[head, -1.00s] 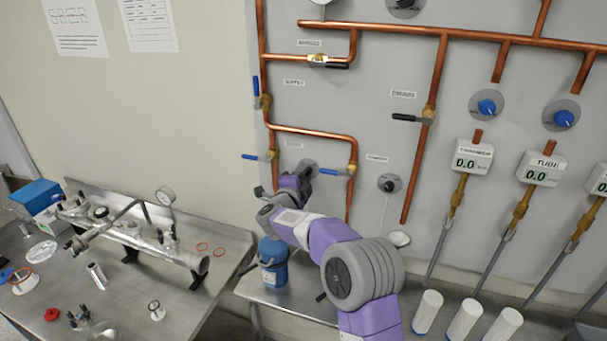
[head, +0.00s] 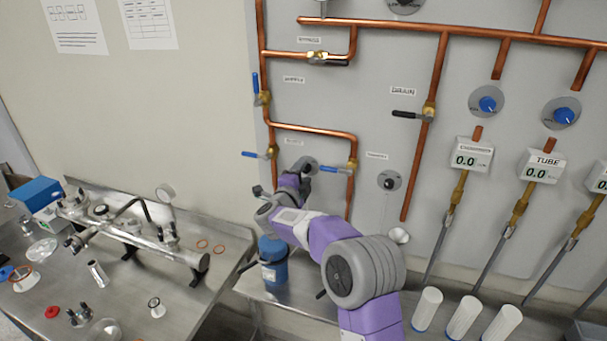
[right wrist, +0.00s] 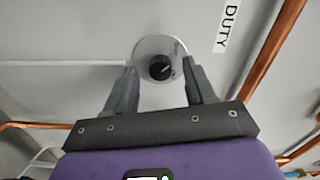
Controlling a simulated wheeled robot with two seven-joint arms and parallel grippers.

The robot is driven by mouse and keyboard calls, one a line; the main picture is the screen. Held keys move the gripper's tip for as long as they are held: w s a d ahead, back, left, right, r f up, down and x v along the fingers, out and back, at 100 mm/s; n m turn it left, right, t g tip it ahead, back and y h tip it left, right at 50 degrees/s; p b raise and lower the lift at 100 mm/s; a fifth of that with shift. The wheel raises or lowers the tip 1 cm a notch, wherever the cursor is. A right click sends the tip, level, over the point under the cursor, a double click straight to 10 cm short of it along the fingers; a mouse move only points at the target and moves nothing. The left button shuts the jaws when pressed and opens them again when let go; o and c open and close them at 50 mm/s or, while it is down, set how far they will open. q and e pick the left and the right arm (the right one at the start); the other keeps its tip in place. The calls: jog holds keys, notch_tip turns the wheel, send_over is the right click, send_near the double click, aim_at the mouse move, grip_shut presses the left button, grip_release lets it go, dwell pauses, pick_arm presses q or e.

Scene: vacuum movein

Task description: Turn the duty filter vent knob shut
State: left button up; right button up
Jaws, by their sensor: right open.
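The duty filter vent knob (right wrist: 160,68) is a small black round knob with a pale pointer mark, on a round grey plate (right wrist: 150,46). A "DUTY" label (right wrist: 228,26) is beside it in the right wrist view. My right gripper (right wrist: 161,76) is open, with one finger on each side of the knob. I cannot tell whether the fingers touch it. In the head view the right gripper (head: 300,174) is at the wall panel, in front of the plate (head: 307,162), and hides most of the knob. My left gripper is not in view.
Copper pipes (head: 310,131) and blue-handled valves (head: 337,169) run close around the gripper. A similar black knob (head: 389,181) is to the right. A blue canister (head: 273,262) stands below the arm. A metal bench (head: 225,285) with loose parts is at left.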

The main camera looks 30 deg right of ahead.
jog(key=v, duration=0.7)
jog(key=shift+b, duration=0.3)
jog(key=shift+d, duration=0.1)
